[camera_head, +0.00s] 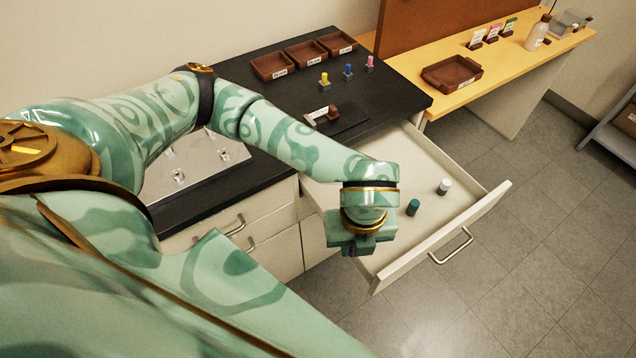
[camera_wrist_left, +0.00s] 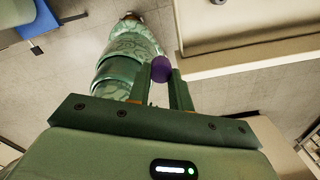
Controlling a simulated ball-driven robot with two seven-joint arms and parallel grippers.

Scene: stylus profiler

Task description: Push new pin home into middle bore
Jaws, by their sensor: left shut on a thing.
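My left gripper (camera_head: 362,245) hangs over the near left corner of the open drawer (camera_head: 437,170). In the left wrist view its fingers (camera_wrist_left: 163,90) are closed on a purple round-ended piece, the pin (camera_wrist_left: 161,69). A light metal plate (camera_head: 215,152) with small fittings lies on the black worktop, partly behind my arm. I cannot make out a middle bore on it. My right gripper is not in view.
A teal-topped piece (camera_head: 412,207) and a white-topped piece (camera_head: 443,186) stand in the drawer. Yellow (camera_head: 324,80), blue (camera_head: 348,72) and pink (camera_head: 370,63) pieces stand near brown trays (camera_head: 306,54). A dark stand with a brown block (camera_head: 333,112) is on the worktop (camera_head: 395,84).

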